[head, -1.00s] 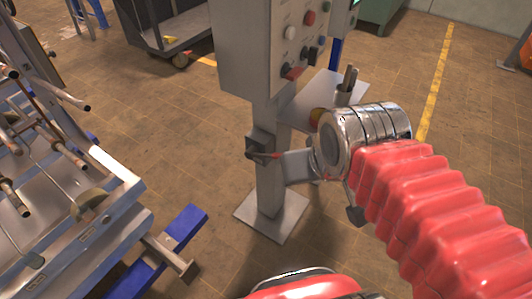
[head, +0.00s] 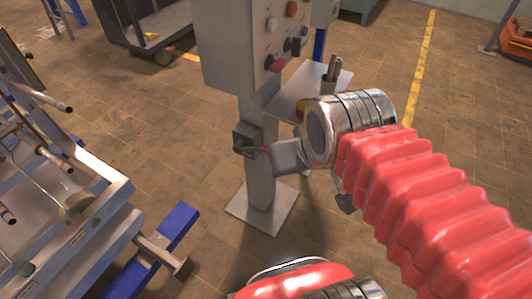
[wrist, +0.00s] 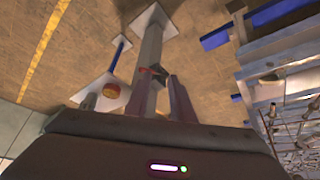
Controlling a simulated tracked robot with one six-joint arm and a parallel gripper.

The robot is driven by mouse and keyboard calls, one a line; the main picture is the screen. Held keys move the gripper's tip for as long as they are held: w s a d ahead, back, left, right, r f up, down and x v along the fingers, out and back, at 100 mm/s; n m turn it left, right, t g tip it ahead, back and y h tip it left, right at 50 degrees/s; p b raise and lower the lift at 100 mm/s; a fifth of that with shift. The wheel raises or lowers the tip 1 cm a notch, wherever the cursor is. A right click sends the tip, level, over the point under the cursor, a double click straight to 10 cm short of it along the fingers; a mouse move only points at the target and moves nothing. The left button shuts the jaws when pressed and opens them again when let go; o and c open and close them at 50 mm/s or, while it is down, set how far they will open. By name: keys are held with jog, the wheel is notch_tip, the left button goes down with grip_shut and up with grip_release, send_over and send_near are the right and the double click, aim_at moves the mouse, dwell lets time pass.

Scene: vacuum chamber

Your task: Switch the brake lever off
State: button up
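I cannot tell whether a finger touches the lever, and the lever's exact position is too small to read.
A control panel (head: 228,45) with several knobs tops the post, which stands on a square floor plate (head: 238,207). A small shelf (head: 289,102) with a cup of rods sits behind my gripper. A metal frame rack (head: 100,205) with blue feet stands left.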

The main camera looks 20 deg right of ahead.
jog(key=shift+d, duration=0.25)
jog(key=shift+c, duration=0.8)
jog(key=d+f+m+g, duration=0.1)
jog(key=d+f, duration=0.1)
jog(key=f, duration=0.1)
jog(key=d+f+m+g, duration=0.1)
jog(key=d+f, duration=0.1)
jog(key=f, duration=0.1)
jog(key=d+f+m+g, duration=0.1)
jog(key=d+f, duration=0.1)
jog(key=shift+w+d+f+g, duration=0.2)
jog(key=shift+w+f+g, duration=0.1)
jog(key=shift+w+f, duration=0.1)
grip_shut()
notch_tip(320, 180, down, 23)
jog(key=w+d+m+t+y, duration=0.1)
jog(key=d+m+y, duration=0.1)
jog(key=m+y, duration=1.3)
jog(key=w+d+f+m+t+h, duration=0.1)
jog(key=w+d+m+t+h, duration=0.2)
jog(key=w+d+m+t, duration=0.5)
jog(key=w+m+t, duration=0.2)
jog(key=m+t, duration=0.1)
jog(key=m, duration=0.1)
jog(key=shift+w+d+t+h, duration=0.25)
jog(key=shift+d+t+h, duration=0.05)
jog(key=shift+t+h, duration=0.1)
